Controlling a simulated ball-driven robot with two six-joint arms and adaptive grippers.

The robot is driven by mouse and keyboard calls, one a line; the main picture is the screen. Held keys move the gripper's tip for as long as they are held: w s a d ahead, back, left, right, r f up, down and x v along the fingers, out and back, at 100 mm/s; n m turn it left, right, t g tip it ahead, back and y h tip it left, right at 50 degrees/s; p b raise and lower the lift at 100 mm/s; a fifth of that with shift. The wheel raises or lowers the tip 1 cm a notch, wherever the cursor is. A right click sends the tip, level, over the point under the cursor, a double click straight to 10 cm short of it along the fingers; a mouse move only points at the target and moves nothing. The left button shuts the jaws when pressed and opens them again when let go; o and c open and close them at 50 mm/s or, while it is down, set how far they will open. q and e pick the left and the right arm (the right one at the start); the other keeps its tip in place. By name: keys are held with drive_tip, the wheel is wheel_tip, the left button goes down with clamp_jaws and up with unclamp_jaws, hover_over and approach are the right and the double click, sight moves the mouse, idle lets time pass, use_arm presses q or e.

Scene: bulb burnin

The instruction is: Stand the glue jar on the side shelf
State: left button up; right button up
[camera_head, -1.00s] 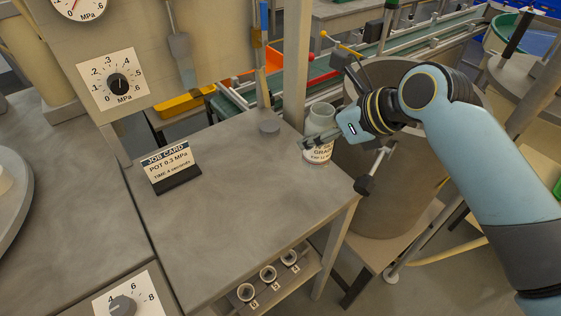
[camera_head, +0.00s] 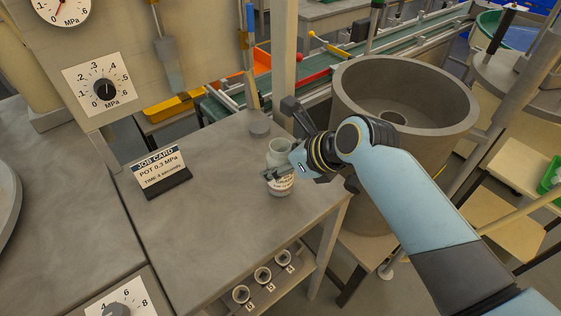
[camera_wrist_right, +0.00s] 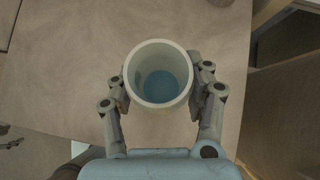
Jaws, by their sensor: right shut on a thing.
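The glue jar (camera_head: 281,182) is a pale, open-topped jar with a printed label. It is upright at the right part of the grey side shelf (camera_head: 225,225). My right gripper (camera_head: 279,172) is shut on the jar, with a finger on either side of it. In the right wrist view the jar (camera_wrist_right: 158,52) shows from above with blue at its bottom, between the fingers of the gripper (camera_wrist_right: 160,95). I cannot tell whether the jar's base touches the shelf. My left gripper is not in view.
A job card (camera_head: 161,171) stands at the shelf's left. A large grey drum (camera_head: 405,95) stands to the right, close to my arm. Several small cups sit on a lower ledge. The shelf's front middle is clear.

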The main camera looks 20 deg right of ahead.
drive_tip(key=o, duration=1.4)
drive_tip(key=shift+f, duration=0.1)
drive_tip(key=shift+s+d+r, duration=0.1)
drive_tip(key=shift+r, duration=0.2)
drive_tip(key=p+v, duration=0.1)
drive_tip(key=v, duration=1)
drive_tip(key=shift+s+d+r, duration=0.1)
drive_tip(key=shift+s+r, duration=0.05)
drive_tip(key=shift+r, duration=0.15)
